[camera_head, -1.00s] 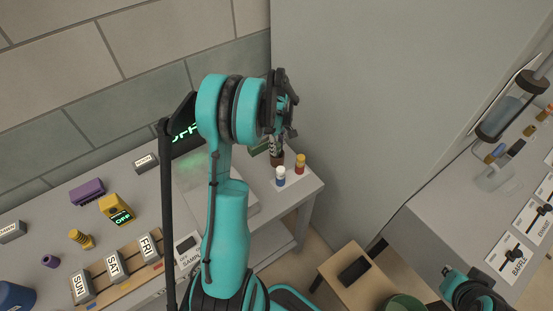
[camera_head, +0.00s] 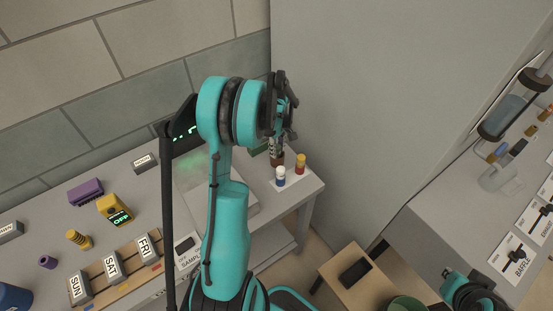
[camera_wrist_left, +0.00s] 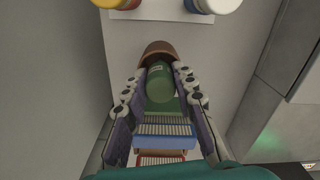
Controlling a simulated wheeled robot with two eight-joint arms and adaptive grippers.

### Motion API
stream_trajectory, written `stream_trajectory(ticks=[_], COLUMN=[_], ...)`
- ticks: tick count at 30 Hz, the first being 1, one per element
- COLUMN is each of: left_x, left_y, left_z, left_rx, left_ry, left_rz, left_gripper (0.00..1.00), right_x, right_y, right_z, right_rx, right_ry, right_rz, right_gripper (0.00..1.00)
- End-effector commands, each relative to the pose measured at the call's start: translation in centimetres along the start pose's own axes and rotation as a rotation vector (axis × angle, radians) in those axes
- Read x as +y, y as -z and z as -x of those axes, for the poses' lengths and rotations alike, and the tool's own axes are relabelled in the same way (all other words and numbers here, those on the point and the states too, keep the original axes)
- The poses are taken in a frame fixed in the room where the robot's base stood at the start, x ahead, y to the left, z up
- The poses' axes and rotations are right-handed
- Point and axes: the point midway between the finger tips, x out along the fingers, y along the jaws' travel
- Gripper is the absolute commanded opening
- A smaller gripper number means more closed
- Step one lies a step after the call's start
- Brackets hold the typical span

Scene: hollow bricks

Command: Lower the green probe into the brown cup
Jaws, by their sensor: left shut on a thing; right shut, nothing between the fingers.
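My left gripper (camera_head: 288,128) is over the back right of the left table. It is shut on the green probe (camera_wrist_left: 160,82), seen end-on between the fingers (camera_wrist_left: 162,103) in the left wrist view. The brown cup (camera_head: 277,159) stands on the table below the gripper. In the left wrist view the cup (camera_wrist_left: 155,47) shows just beyond the probe, which overlaps its rim. I cannot tell whether the probe's end is inside it. My right gripper (camera_head: 478,292) is partly visible at the bottom right, shut and away from the cup.
A white-capped blue bottle (camera_head: 280,176) and a yellow-capped red bottle (camera_head: 300,164) stand close to the cup on a white sheet. Striped blocks (camera_wrist_left: 165,130) lie behind the probe in the wrist view. A grey wall (camera_head: 350,100) rises behind the table.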

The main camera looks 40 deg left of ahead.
Motion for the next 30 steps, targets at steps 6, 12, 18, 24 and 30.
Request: stream_trajectory(ticks=[6, 12, 18, 24, 30], left_x=[0.0, 0.0, 0.0, 0.0, 0.0], left_y=[0.0, 0.0, 0.0, 0.0, 0.0], left_z=[0.0, 0.0, 0.5, 3.8, 8.2], left_rx=[0.000, 0.000, 0.000, 0.000, 0.000], left_ry=[0.000, 0.000, 0.000, 0.000, 0.000], left_rz=[0.000, 0.000, 0.000, 0.000, 0.000], left_gripper=[0.45, 0.51, 0.51, 0.51, 0.51], right_x=[0.0, 0.0, 0.0, 0.0, 0.0], right_y=[0.0, 0.0, 0.0, 0.0, 0.0], right_z=[0.0, 0.0, 0.0, 0.0, 0.0], right_rx=[0.000, 0.000, 0.000, 0.000, 0.000], right_ry=[0.000, 0.000, 0.000, 0.000, 0.000], right_rz=[0.000, 0.000, 0.000, 0.000, 0.000], right_gripper=[0.00, 0.00, 0.00, 0.00, 0.00])
